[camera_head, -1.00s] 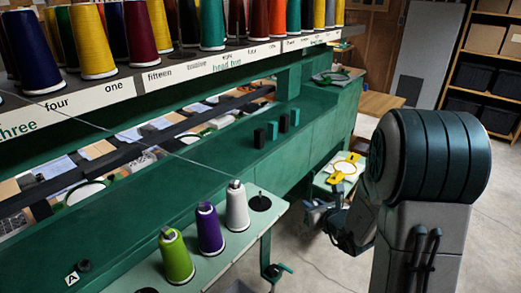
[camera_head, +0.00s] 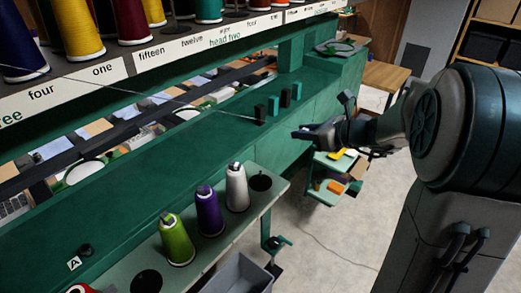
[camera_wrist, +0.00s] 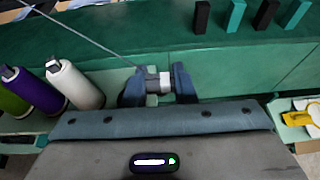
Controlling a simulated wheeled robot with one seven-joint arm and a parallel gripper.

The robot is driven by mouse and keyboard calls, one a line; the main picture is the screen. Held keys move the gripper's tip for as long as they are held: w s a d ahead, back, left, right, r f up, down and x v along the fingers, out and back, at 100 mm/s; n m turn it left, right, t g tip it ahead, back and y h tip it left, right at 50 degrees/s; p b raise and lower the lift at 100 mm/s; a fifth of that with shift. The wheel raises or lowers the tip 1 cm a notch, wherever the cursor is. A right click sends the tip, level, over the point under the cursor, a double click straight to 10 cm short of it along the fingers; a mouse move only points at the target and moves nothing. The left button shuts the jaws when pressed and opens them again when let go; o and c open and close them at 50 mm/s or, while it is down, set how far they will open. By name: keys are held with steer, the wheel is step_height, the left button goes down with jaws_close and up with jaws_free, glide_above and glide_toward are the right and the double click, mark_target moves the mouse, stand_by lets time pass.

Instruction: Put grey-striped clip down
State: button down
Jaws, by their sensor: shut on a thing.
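My gripper (camera_head: 302,134) is in front of the green machine's side, to the right of the cones in the head view. In the wrist view my gripper (camera_wrist: 159,86) has its two dark blue fingers closed on the grey-striped clip (camera_wrist: 160,83), a small block with dark grey and pale parts. The fingers cover its ends. A thin pale thread (camera_wrist: 88,38) runs from the upper left toward the clip. The clip is held in the air, and I cannot make it out clearly in the head view.
Black and teal blocks (camera_head: 273,105) stand in a row on the green ledge (camera_head: 215,138). White (camera_head: 237,188), purple (camera_head: 209,211) and green cones (camera_head: 176,240) stand on the pale shelf (camera_head: 215,250). A grey bin (camera_head: 243,275) sits below. A small side stand (camera_head: 325,195) holds yellow and orange items.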

steer(key=shift+s+a, duration=0.15)
steer(key=shift+a, duration=0.1)
steer(key=a+f, duration=0.2)
steer(key=a, duration=0.1)
steer(key=a+f, duration=0.2)
steer(key=a, duration=0.2)
steer(key=a+f, duration=0.2)
steer(key=a, duration=0.2)
steer(key=shift+s+f, duration=0.3)
steer(key=shift+f, duration=2.05)
steer(key=shift+f, duration=0.2)
steer(key=c, duration=1.2)
jaws_free()
steer(key=shift+r, duration=0.1)
